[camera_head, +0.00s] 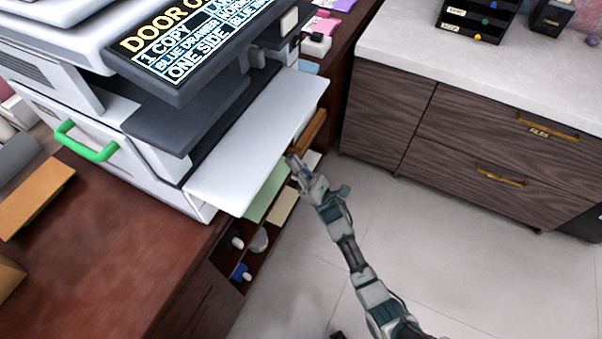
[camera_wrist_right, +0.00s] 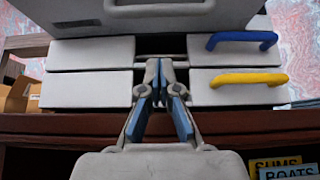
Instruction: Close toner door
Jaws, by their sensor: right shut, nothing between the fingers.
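The copier's white door (camera_head: 255,135) stands folded open as a flat flap below the dark output shelf. The screen (camera_head: 200,40) on the copier shows "DOOR O…" with the rest cut off. My right gripper (camera_head: 292,160) is at the flap's outer edge, seemingly below it; whether it touches I cannot tell. In the right wrist view the gripper (camera_wrist_right: 160,68) is shut and empty, before the gap between the drawer fronts. A grey panel with a grey handle (camera_wrist_right: 160,8) is above it; I cannot tell if this is the same door. My left gripper is not in view.
The wrist view shows drawers with a blue handle (camera_wrist_right: 242,40) and a yellow handle (camera_wrist_right: 236,79). A green handle (camera_head: 88,145) is on the copier's side. Below are desk shelves with small items. A wood cabinet (camera_head: 470,140) stands right; the floor between is clear.

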